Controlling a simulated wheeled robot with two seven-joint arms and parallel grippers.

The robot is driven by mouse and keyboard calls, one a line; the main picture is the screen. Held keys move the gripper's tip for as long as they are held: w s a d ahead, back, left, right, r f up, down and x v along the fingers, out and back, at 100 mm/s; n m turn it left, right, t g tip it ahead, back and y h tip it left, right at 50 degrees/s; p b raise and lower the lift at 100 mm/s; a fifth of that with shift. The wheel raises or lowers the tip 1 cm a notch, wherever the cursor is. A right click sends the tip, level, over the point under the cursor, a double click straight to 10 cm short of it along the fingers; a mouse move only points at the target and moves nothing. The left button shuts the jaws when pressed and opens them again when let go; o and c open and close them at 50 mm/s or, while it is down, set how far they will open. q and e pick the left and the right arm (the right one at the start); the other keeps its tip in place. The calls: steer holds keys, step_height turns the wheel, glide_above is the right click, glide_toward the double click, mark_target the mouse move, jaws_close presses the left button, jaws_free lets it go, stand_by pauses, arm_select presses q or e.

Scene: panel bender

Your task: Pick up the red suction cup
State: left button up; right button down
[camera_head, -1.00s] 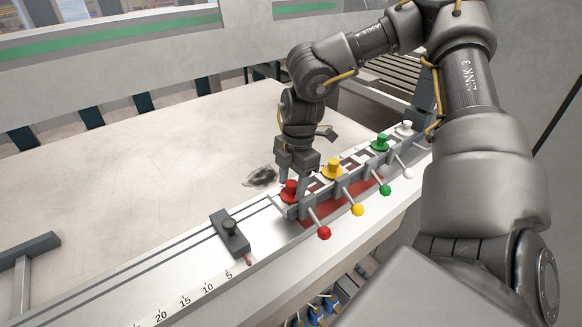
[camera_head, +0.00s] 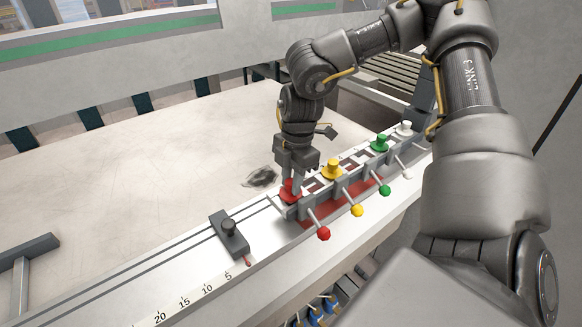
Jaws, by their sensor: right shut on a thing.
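The red suction cup (camera_head: 289,196) sits at the near-left end of the row on the machine's rail. My right gripper (camera_head: 291,186) comes down on it from above and is shut on its upper part. The fingers hide part of the cup, and it still appears to be at its place in the row. My left gripper is not in view.
Yellow (camera_head: 332,169), green (camera_head: 379,143) and white (camera_head: 404,129) suction cups stand along the same rail to the right. Ball-ended levers, such as the red one (camera_head: 323,234), stick out in front. A dark stop block (camera_head: 230,234) sits left on the ruler rail. The pale table (camera_head: 130,190) behind is largely clear.

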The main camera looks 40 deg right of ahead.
step_height(320, 180, up, 18)
steer(key=b, duration=0.2)
steer(key=shift+f, duration=0.25)
